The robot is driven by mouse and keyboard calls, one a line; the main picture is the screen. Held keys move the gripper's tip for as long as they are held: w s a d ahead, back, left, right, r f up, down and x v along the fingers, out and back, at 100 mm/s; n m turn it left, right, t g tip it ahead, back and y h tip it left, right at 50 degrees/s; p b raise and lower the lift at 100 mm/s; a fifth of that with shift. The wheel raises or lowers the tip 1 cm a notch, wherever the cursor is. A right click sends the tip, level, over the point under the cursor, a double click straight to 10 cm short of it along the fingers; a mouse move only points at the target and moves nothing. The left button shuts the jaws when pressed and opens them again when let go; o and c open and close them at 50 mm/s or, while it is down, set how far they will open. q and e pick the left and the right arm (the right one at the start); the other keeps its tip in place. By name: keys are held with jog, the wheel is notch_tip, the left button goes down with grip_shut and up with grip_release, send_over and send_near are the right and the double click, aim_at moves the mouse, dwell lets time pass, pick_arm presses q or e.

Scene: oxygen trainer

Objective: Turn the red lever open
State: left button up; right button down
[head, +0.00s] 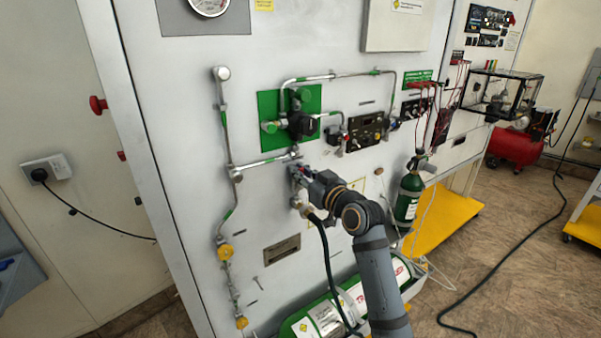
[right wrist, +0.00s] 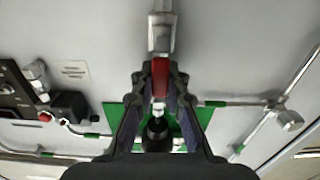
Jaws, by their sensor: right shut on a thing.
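The red lever (right wrist: 160,77) sits between the fingers of my right gripper (right wrist: 159,82) in the right wrist view, in line with a metal valve body (right wrist: 161,34). The fingers are closed on it from both sides. In the head view my right gripper (head: 300,176) reaches the panel just below the green plate (head: 268,104), and the lever is mostly hidden there. My left gripper is not in view.
Metal pipes run over the white panel (head: 200,150), with a black regulator (head: 301,125) above my gripper. A black hose (head: 326,262) hangs below it.

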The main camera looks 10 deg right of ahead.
jog(key=c, duration=1.3)
grip_release()
jog(key=shift+v, duration=6)
